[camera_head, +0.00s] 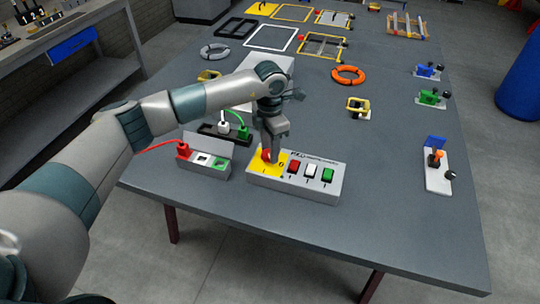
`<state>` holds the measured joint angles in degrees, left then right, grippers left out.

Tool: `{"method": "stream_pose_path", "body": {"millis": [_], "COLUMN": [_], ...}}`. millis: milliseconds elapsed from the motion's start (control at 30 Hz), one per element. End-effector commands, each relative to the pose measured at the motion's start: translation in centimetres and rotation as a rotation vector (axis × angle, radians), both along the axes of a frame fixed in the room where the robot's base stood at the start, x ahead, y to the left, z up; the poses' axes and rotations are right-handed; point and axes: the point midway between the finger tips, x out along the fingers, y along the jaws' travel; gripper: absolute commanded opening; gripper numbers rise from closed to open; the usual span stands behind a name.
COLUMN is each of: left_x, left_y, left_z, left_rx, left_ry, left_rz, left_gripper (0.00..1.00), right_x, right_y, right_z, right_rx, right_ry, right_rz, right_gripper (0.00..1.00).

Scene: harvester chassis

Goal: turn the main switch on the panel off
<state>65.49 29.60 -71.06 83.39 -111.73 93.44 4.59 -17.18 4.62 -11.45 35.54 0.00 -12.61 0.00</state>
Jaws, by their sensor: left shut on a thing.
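The panel (321,193) is a light grey box near the front edge of the table. It has a yellow plate (259,168) at its left end and red, white and green rocker buttons to the right. The main switch (266,155) is a red knob on the yellow plate, partly hidden by my gripper. My left gripper (271,155) reaches down from above and is shut on the main switch. How far the knob is turned is hard to see. My right gripper does not show.
A socket box (207,168) with a red cable stands just left of the panel, with white and green plugs (223,124) behind it. An orange ring (348,75) and a small yellow fixture (358,106) lie further back. The table right of the panel is clear up to a grey plate (437,181).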

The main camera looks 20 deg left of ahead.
Motion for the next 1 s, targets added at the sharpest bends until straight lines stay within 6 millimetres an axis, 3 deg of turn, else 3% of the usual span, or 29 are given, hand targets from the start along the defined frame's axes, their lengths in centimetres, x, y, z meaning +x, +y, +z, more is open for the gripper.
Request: {"method": "stream_pose_path", "body": {"millis": [100, 733, 833, 1000], "left_x": [0.1, 0.2, 0.2, 0.3], "left_y": [0.1, 0.3, 0.4, 0.5], "left_z": [-0.4, -0.2, -0.2, 0.0], "left_rx": [0.000, -0.001, -0.001, -0.001], "left_ry": [-0.004, -0.004, -0.003, -0.004], "left_rz": [0.111, 0.707, 0.792, 0.911], "left_gripper": [0.12, 0.12, 0.12, 0.12], "right_x": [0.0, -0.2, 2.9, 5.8], "right_y": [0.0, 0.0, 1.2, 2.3], "right_z": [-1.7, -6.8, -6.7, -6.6], "right_rx": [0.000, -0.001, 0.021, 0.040], "right_ry": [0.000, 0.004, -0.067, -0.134], "right_rz": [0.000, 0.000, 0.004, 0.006], "right_gripper": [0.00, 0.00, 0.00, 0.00]}}
